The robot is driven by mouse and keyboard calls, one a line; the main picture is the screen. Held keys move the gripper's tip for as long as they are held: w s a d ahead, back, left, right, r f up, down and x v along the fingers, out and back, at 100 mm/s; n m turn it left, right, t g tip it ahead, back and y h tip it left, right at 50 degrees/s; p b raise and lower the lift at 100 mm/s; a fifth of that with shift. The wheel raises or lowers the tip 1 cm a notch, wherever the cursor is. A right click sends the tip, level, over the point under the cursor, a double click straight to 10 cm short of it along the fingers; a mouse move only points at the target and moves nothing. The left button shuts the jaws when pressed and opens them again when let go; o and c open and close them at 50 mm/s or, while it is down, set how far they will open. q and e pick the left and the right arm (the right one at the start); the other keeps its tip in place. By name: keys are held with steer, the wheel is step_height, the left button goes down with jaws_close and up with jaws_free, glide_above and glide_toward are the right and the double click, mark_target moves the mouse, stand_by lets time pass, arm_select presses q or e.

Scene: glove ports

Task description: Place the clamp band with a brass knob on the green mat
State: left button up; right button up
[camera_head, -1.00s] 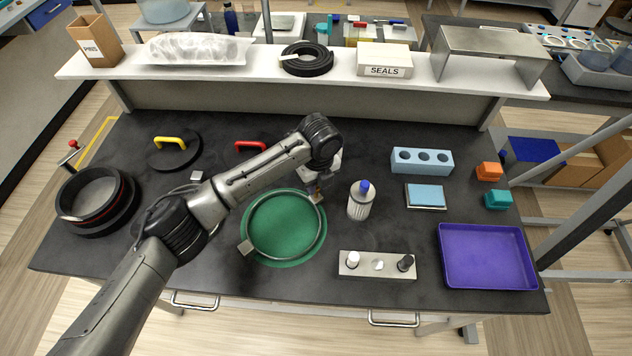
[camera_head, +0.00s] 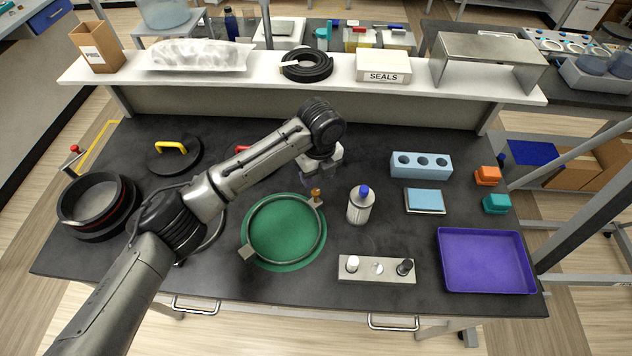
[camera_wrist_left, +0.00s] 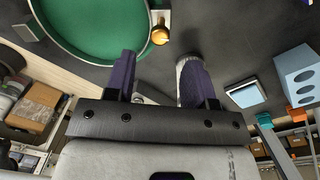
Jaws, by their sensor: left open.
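The clamp band (camera_head: 322,243) is a grey metal ring lying on the round green mat (camera_head: 284,230). Its brass knob (camera_head: 315,192) stands at the ring's upper right, and a small block sits at its lower left. In the left wrist view the brass knob (camera_wrist_left: 159,36) shows just beyond my fingers, with part of the band (camera_wrist_left: 100,62) and mat (camera_wrist_left: 95,20). My left gripper (camera_head: 318,180) is above and behind the knob, apart from it. In the left wrist view its two purple fingers (camera_wrist_left: 157,75) are spread with nothing between them. My right gripper is not in view.
A white bottle with a blue cap (camera_head: 360,205) stands close to the right of the mat. A holder with small vials (camera_head: 377,267) lies in front, and a purple tray (camera_head: 486,260) at right. Lids with yellow (camera_head: 172,147) and red handles lie behind left. A round port (camera_head: 95,200) stands far left.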

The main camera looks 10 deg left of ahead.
arm_select(q)
step_height(320, 180, up, 7)
steer(key=shift+d+f+p, duration=0.15)
steer(key=shift+p, duration=0.15)
steer(key=shift+w, duration=0.1)
stand_by(0.4)
